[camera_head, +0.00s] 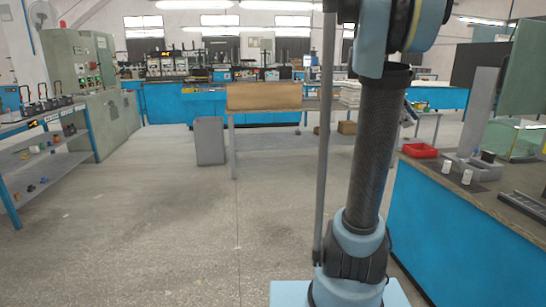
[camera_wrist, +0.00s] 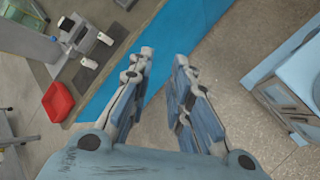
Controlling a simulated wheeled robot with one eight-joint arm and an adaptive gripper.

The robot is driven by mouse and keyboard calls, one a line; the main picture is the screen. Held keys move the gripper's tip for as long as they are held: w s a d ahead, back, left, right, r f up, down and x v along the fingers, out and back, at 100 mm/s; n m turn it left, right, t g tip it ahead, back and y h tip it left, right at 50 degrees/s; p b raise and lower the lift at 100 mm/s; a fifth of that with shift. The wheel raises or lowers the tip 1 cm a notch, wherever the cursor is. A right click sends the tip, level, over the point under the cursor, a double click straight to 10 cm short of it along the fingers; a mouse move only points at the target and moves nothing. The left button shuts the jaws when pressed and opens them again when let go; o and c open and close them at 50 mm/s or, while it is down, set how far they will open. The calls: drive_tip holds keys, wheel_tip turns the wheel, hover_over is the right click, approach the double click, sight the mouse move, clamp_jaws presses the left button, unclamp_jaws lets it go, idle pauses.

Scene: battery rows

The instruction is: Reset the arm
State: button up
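My gripper (camera_wrist: 164,62) shows in the wrist view with its two fingers apart and nothing between them. It hangs over the floor beside the blue front of a bench. In the head view my arm rises at the right of centre, and the gripper itself is out of the picture. In the wrist view a red tray (camera_wrist: 58,101) and white cylinders (camera_wrist: 66,24) are on the bench to the left, apart from the fingers.
The blue-fronted bench (camera_head: 440,220) stands close at the right in the head view, with a red tray (camera_head: 419,150) on top. A shelf rack (camera_head: 45,150) is at the left. A table with a brown panel (camera_head: 264,97) stands ahead. The floor (camera_head: 130,240) between is clear.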

drive_tip(key=s+a+f+m+t+y, duration=0.1)
drive_tip(key=s+a+f+m+y, duration=0.1)
drive_tip(key=s+a+f, duration=0.4)
drive_tip(key=s+a+f+m+t+y, duration=0.2)
drive_tip(key=s+a+f, duration=0.5)
drive_tip(key=a+f, duration=0.5)
drive_tip(key=s+a+f+m+t+y, duration=0.1)
drive_tip(key=s+a+f+m+y, duration=0.1)
drive_tip(key=s+a+f+y, duration=0.2)
drive_tip(key=s+a+f, duration=0.3)
drive_tip(key=a+f, duration=0.2)
drive_tip(key=f, duration=0.2)
drive_tip(key=shift+a+t+y, duration=0.3)
drive_tip(key=shift+a, duration=0.05)
drive_tip(key=shift+f, duration=0.1)
